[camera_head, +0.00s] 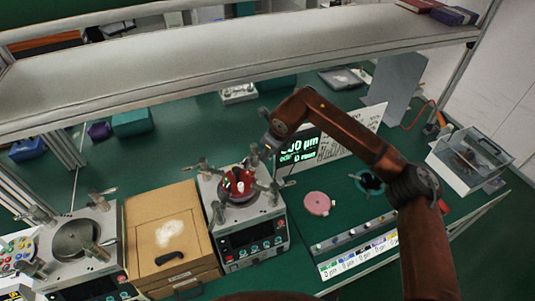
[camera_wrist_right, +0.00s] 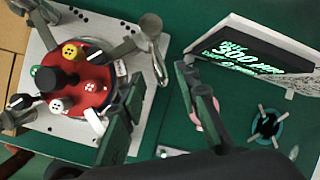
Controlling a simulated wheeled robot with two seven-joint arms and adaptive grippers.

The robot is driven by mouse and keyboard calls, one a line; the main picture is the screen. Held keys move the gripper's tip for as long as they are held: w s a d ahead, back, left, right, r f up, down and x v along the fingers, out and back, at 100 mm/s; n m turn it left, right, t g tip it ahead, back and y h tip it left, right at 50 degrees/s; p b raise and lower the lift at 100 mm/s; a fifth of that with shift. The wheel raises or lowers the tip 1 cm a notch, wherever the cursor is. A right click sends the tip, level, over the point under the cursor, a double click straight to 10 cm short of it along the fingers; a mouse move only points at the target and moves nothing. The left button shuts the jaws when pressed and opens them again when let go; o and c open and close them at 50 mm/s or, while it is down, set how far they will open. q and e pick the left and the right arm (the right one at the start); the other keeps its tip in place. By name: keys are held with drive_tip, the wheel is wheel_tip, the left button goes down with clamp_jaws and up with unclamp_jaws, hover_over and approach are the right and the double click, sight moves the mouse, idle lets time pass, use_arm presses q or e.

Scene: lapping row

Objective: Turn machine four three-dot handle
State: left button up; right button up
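A grey machine (camera_head: 250,226) with a red round plate stands at the centre of the head view. The wrist view shows its red plate (camera_wrist_right: 98,92) close up. A yellow dotted knob (camera_wrist_right: 70,51) and a white dotted knob (camera_wrist_right: 57,105) stand on the plate among black knobs. The dots are too small to count surely, and I see no readable machine number. My right gripper (camera_head: 272,170) is above the machine's back right side. In the wrist view its fingers (camera_wrist_right: 157,80) are apart and empty, right of the red plate. My left gripper is not in view.
A second grey machine (camera_head: 80,240) stands at the left, with a wooden box (camera_head: 168,222) between. A display panel (camera_head: 345,135), a pink disc (camera_head: 317,204) and a labelled strip (camera_head: 357,255) are at the right. A shelf (camera_head: 230,62) spans the back. A clear box (camera_head: 468,160) stands far right.

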drive_tip(key=v, duration=1)
drive_tip(key=shift+r, duration=0.15)
drive_tip(key=shift+s, duration=0.1)
